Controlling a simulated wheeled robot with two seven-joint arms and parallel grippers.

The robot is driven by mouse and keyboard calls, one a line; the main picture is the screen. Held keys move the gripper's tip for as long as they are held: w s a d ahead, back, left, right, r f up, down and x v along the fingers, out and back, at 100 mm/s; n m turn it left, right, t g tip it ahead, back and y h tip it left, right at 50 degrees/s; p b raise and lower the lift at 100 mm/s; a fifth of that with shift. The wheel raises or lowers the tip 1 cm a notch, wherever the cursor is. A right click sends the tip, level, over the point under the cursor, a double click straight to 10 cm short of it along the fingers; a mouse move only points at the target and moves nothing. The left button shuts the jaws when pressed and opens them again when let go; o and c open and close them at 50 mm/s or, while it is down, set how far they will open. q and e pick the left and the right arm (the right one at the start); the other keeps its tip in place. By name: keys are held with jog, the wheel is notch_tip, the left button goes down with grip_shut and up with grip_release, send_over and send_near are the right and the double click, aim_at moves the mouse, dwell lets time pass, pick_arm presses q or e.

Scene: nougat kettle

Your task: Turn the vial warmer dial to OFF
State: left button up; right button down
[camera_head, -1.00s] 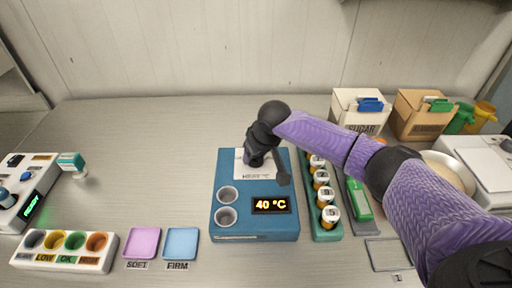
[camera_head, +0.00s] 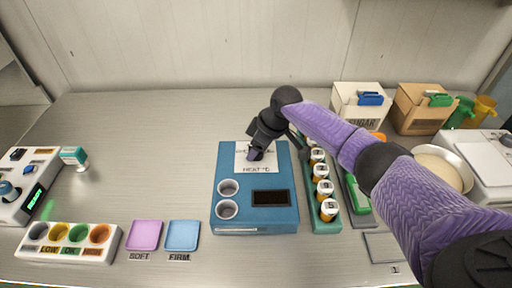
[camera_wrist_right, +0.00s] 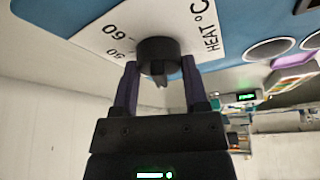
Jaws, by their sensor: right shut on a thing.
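The blue vial warmer (camera_head: 289,172) stands in the middle of the table with two empty round wells at its left front. Its display (camera_head: 271,197) is dark. The black dial (camera_wrist_right: 158,48) sits on a white HEAT °C plate (camera_wrist_right: 205,45) at the back of the warmer. My right gripper (camera_head: 256,154) reaches down over the plate and hides the dial in the head view. In the right wrist view its fingers (camera_wrist_right: 159,75) stand on both sides of the dial, shut on it. The OFF mark and the pointer's exact setting cannot be made out. My left gripper is out of view.
A teal rack (camera_head: 333,220) of orange vials stands close to the right of the warmer. Pink (camera_head: 145,235) and blue (camera_head: 182,235) pads lie to its left, with a row of coloured cups (camera_head: 70,252) beyond. Boxes (camera_head: 358,104) and a bowl are at the right.

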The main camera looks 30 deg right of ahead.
dwell(0.4)
jog(key=c, duration=0.5)
grip_release()
jog(key=shift+c, duration=0.2)
jog(key=o, duration=0.4)
jog(key=shift+o, duration=0.2)
jog(key=p+v, duration=0.3)
jog(key=v, duration=0.7)
